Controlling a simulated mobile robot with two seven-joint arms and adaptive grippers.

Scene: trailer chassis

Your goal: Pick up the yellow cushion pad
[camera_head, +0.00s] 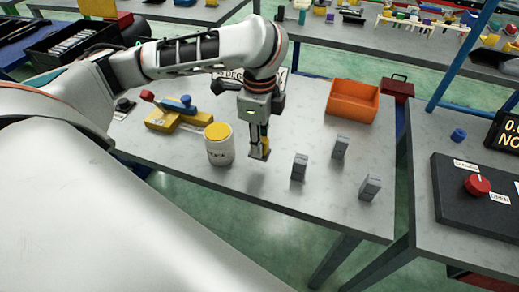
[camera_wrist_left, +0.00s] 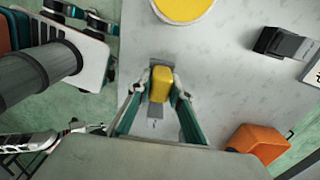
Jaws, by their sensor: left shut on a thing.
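The yellow cushion pad (camera_wrist_left: 160,84) is a small rounded block in the left wrist view, between the two fingers of my left gripper (camera_wrist_left: 160,92). The fingers are shut on its sides. A grey surface shows around and below the pad; I cannot tell whether the pad is clear of it. In the head view my left gripper (camera_head: 259,150) points down near the table's front edge, just right of a white jar with a yellow lid (camera_head: 219,145). The pad is mostly hidden there. Parts of my other arm seem to show at the left wrist view's lower left, its fingers unclear.
Several grey blocks (camera_head: 299,167) stand right of the gripper. An orange bin (camera_head: 352,101) and a dark red box (camera_head: 397,88) are behind. A yellow device with a blue knob (camera_head: 178,112) lies left of the jar. A black panel with a red knob (camera_head: 478,185) is at right.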

